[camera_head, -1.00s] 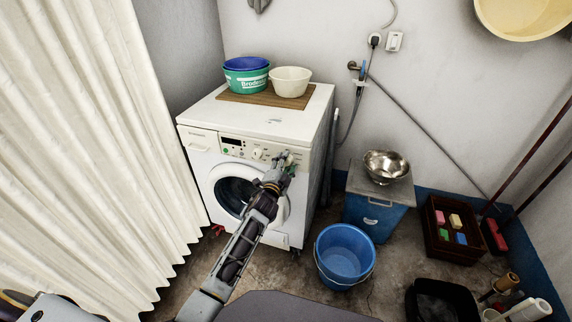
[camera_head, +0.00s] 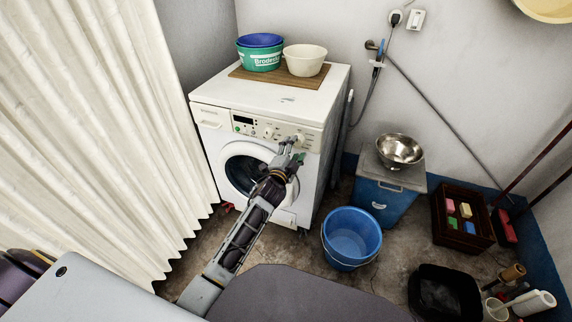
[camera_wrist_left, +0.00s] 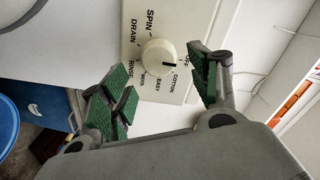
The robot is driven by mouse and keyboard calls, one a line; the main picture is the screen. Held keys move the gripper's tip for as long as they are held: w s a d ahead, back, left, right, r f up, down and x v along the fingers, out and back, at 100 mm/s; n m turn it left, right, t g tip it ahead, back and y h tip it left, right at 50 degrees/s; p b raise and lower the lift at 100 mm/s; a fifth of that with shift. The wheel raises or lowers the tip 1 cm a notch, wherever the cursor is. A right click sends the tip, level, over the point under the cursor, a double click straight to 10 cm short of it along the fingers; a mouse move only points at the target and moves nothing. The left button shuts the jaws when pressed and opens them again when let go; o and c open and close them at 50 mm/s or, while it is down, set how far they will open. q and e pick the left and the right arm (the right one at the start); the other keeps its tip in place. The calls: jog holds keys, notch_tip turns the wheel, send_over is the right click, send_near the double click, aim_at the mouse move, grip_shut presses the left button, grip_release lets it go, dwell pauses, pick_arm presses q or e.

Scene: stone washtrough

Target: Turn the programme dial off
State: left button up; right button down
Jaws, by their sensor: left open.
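The programme dial (camera_wrist_left: 158,56) is a round cream knob on a cream panel (camera_wrist_left: 200,22) in the left wrist view. Printed words around it include SPIN, DRAIN, RINSE, WOOL, EASY, COTTON and OFF. Its dark mark points right in that view, between OFF and COTTON. My left gripper (camera_wrist_left: 163,80) is open, its green-padded fingers apart on either side below the dial. No contact with the knob is visible. In the head view the left gripper (camera_head: 293,149) is at the right of the control panel of the washing machine (camera_head: 212,148). My right gripper is not in view.
Bowls (camera_head: 305,60) stand on a wooden board (camera_head: 242,74) on the machine. A blue bucket (camera_head: 350,240) and a blue cabinet (camera_head: 385,198) with a metal bowl stand to the right. A white curtain (camera_head: 110,130) hangs left. A dark crate (camera_head: 450,232) is farther right.

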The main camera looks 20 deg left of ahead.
pick_arm(q)
jog(key=s, duration=0.8)
jog(key=shift+s+a, duration=0.15)
jog(key=shift+s, duration=0.05)
dwell(0.8)
jog(key=s+a+f+n+g+y, duration=0.1)
jog(key=s+a+f+n+g, duration=0.15)
jog(key=f+n+g, duration=0.35)
jog(key=s+a+f+n+g+y, duration=0.1)
jog(key=s+f+n+g+y, duration=0.15)
jog(key=f, duration=0.45)
jog(key=s+d+f+g+h, duration=0.1)
jog(key=s+d+f+g, duration=0.1)
jog(key=s+f, duration=0.3)
jog(key=s+d+f+n+g+h, duration=0.1)
jog(key=s+f, duration=0.5)
jog(key=s, duration=0.7)
jog(key=s+d+f+n+g+h+p, duration=0.1)
jog(key=s+d+f+g, duration=0.2)
jog(key=s, duration=0.6)
notch_tip(320, 180, down, 3)
jog(key=shift+r+g+h, duration=0.1)
jog(key=shift+g+h, duration=0.25)
jog(key=shift+g, duration=0.6)
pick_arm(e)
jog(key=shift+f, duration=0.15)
